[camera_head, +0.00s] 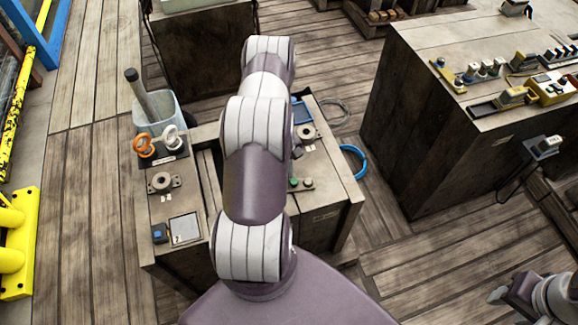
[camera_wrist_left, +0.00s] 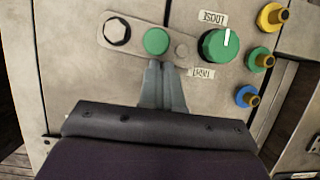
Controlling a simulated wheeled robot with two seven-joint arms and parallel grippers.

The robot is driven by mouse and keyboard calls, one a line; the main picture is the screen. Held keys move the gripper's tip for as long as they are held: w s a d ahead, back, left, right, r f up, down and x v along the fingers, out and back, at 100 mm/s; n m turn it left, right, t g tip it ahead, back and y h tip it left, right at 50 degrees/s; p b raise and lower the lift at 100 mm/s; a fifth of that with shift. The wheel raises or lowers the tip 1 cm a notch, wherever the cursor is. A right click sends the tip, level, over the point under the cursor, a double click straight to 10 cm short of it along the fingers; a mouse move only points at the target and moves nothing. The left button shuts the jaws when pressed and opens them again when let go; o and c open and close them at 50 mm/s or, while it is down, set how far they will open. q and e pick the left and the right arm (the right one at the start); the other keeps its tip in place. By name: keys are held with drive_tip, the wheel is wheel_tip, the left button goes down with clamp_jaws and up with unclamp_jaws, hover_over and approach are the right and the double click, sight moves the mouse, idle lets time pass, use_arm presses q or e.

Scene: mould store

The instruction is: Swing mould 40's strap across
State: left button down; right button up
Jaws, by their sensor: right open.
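In the left wrist view, the strap is a flat metal link (camera_wrist_left: 135,36) with a dark hex bolt at its left end, a round green knob (camera_wrist_left: 156,41) and a small round stud at its right end. It lies on a grey mould face; no number 40 is readable. My left gripper (camera_wrist_left: 163,66) has its fingers together, tips at the knob's lower edge; the knob's face shows whole beyond them, and I cannot tell whether they touch. In the head view my left arm hides this gripper. My right gripper (camera_head: 508,292) is open and empty at the lower right.
Right of the strap is a green dial (camera_wrist_left: 221,45) with labels above and below, then yellow, green and blue fittings (camera_wrist_left: 262,60).

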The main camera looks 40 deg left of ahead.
use_arm(q)
drive_tip(key=shift+s+d+n, duration=0.15)
drive_tip(key=shift+s+n, duration=0.1)
drive_tip(key=shift+n, duration=0.25)
idle(0.3)
drive_tip(key=v, duration=1.2)
drive_tip(key=shift+a+r, duration=0.2)
drive_tip(key=shift+r, duration=0.2)
drive_tip(key=shift+s, duration=0.1)
